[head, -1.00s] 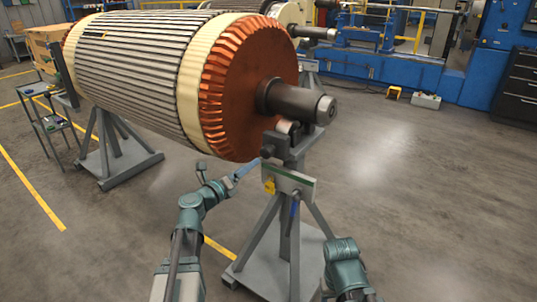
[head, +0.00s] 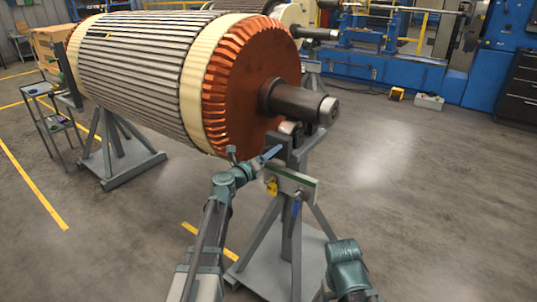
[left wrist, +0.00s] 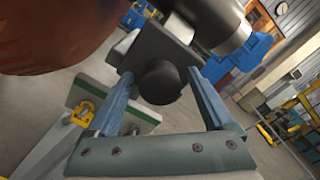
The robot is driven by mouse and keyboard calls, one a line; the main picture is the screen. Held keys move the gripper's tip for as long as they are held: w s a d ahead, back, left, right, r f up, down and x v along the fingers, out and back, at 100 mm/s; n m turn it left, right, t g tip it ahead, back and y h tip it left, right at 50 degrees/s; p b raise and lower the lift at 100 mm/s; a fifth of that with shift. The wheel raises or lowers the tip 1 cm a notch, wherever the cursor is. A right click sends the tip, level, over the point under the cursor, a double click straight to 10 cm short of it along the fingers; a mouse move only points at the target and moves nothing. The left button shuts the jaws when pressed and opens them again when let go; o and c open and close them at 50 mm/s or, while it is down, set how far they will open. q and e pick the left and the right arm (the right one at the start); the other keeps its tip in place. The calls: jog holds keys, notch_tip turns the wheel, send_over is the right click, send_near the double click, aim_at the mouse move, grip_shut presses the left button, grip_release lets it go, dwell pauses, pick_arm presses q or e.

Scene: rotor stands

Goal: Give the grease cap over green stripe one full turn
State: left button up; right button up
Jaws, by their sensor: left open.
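The grease cap (left wrist: 158,82) is a dark round knob on the grey stand head, above the plate with the green stripe (left wrist: 145,113). The striped plate also shows in the head view (head: 303,185), where my left gripper (head: 272,153) hides the cap. In the left wrist view my left gripper (left wrist: 160,90) is open, with one blue finger on each side of the cap. I cannot tell whether the fingers touch it. My right gripper is not in view; only part of my right arm shows at the bottom of the head view.
The large rotor (head: 150,65) lies on its stands, its shaft end (head: 310,106) just above the near stand head. A yellow tag or lock (head: 271,187) hangs at the striped plate. A small cart (head: 50,105) stands at the left.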

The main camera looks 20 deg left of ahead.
pick_arm(q)
grip_shut()
jog(key=shift+m, duration=0.3)
